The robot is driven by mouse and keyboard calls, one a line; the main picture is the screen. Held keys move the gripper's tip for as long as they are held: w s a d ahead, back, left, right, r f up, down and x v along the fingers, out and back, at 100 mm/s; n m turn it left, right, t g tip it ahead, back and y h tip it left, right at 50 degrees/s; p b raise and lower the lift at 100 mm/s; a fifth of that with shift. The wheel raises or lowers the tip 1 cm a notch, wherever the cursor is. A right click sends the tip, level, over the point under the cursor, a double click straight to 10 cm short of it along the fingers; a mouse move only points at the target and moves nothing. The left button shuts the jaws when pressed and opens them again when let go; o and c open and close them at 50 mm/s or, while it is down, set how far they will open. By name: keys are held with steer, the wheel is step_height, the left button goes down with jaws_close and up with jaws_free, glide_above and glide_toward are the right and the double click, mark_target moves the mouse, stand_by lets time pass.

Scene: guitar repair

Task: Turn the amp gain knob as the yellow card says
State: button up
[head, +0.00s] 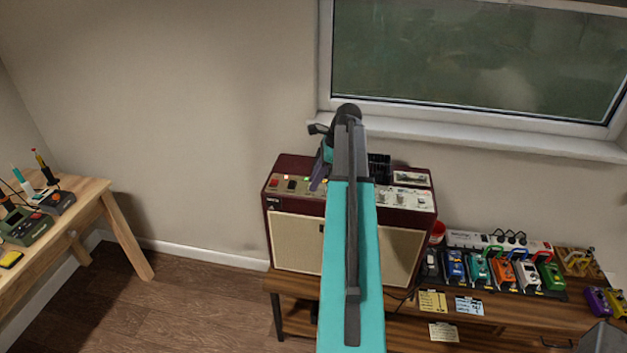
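The amp (300,232) is a dark red box with cream grille cloth, standing on a low wooden bench. Its pale control panel (410,202) runs along the top front edge, with red and dark switches at the left and small pale knobs at the right. My arm crosses in front and hides the middle of the panel. I cannot tell which knob is the gain knob. The yellow card (432,301) lies at the bench's front edge; its writing is too small to read. My gripper (318,180) is over the left-middle of the panel, partly hidden; its opening and any contact are unclear.
A row of coloured pedals (503,272) stands right of the amp, with a power strip (500,241) behind. A blue card (469,306) and a pale card (443,332) are near the yellow one. A window sill (480,137) is behind. A tool table (90,200) stands left; floor between is clear.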

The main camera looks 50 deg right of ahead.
steer(key=shift+c, duration=0.3)
jaws_close()
steer(key=shift+n, duration=0.4)
steer(key=shift+o, duration=0.3)
jaws_free()
steer(key=shift+r, duration=0.1)
